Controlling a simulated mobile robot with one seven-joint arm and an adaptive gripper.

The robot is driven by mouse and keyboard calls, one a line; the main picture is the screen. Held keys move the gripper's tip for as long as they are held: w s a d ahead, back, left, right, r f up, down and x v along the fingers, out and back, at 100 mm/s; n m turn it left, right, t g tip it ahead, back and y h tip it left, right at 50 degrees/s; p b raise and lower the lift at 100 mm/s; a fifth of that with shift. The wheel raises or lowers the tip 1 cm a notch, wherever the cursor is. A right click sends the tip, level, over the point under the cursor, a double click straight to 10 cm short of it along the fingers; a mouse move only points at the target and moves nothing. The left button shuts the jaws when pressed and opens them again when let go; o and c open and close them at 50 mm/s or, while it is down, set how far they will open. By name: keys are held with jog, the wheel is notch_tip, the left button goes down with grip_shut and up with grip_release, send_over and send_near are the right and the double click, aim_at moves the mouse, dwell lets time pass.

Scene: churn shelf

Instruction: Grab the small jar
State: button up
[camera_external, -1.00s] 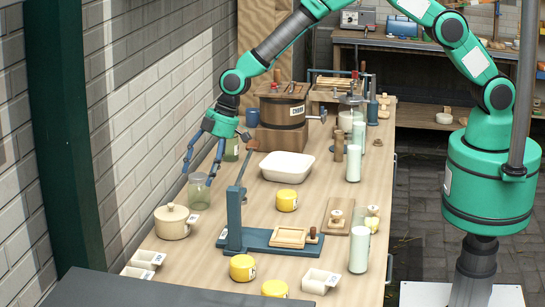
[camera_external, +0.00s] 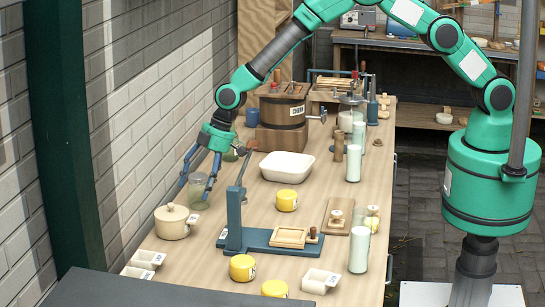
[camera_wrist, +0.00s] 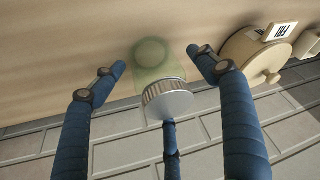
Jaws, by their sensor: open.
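The small jar (camera_external: 197,192) is greenish clear glass and stands near the table's left edge, by the brick wall. In the wrist view the jar (camera_wrist: 153,60) shows its ribbed grey lid (camera_wrist: 167,98) toward the camera. My gripper (camera_external: 195,184) is open above the jar, its blue fingers reaching down on either side. In the wrist view my gripper (camera_wrist: 160,63) has one finger left of the jar, one right, and a third below the lid. Gaps show at the two side fingers; whether the third touches the lid I cannot tell.
A lidded cream pot (camera_external: 174,222) stands just in front of the jar. A blue press (camera_external: 234,225) is to the right. Another green jar (camera_external: 231,154) is behind, partly hidden by my gripper. A white tub (camera_external: 287,166) and yellow tin (camera_external: 287,200) stand farther right.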

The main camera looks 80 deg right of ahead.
jog(key=shift+w+a+f, duration=0.15)
jog(key=shift+w+f, duration=0.05)
jog(key=shift+f, duration=0.3)
jog(key=c, duration=1.2)
jog(key=shift+c, duration=0.2)
